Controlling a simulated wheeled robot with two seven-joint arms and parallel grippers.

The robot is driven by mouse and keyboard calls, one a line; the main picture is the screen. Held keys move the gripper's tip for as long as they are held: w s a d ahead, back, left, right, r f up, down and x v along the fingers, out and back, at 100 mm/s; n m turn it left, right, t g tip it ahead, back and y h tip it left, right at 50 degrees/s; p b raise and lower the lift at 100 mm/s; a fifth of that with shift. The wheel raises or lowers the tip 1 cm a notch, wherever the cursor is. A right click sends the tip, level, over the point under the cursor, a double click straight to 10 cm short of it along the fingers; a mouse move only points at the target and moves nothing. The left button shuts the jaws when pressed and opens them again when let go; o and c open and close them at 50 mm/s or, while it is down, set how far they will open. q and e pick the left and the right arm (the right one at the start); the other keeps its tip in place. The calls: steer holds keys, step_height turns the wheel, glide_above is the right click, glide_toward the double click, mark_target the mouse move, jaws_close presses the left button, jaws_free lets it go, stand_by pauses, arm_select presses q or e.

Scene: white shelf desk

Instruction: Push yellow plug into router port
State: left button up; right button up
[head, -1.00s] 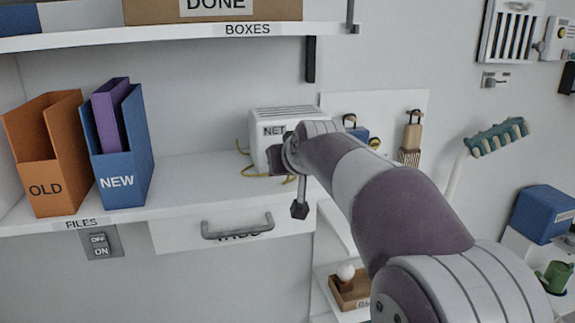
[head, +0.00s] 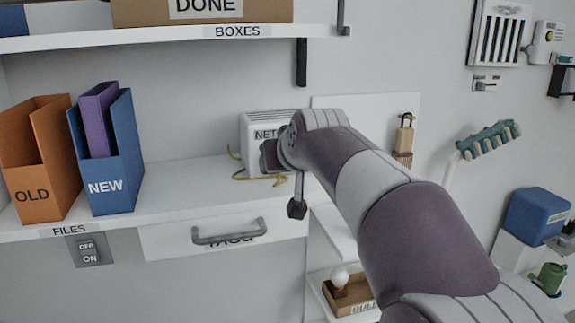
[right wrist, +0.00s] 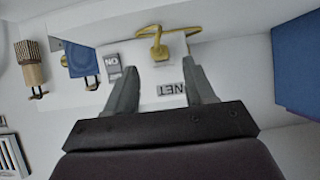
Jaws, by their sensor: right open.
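The white router (head: 270,118), labelled NET, stands on the white shelf and is partly hidden by my right arm in the head view. In the right wrist view, the router face (right wrist: 150,75) appears upside down. The yellow plug (right wrist: 158,50) with its yellow cable (right wrist: 185,32) shows there, just beyond the fingertips and between their lines. I cannot tell how far it sits in a port. My right gripper (right wrist: 161,69) is open and empty, with its fingers apart in front of the router. Its fingertips are hidden in the head view. My left gripper is not in view.
Orange (head: 40,165) and blue (head: 112,165) file boxes stand left on the shelf (head: 185,180). A drawer handle (head: 228,231) sticks out below the shelf. The upper shelf (head: 150,38) carries a box. The shelf between the files and router is clear.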

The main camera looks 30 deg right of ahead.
steer(key=b+v, duration=0.1)
steer(key=v, duration=0.7)
steer(key=shift+s+r, duration=0.2)
steer(key=shift+s, duration=0.05)
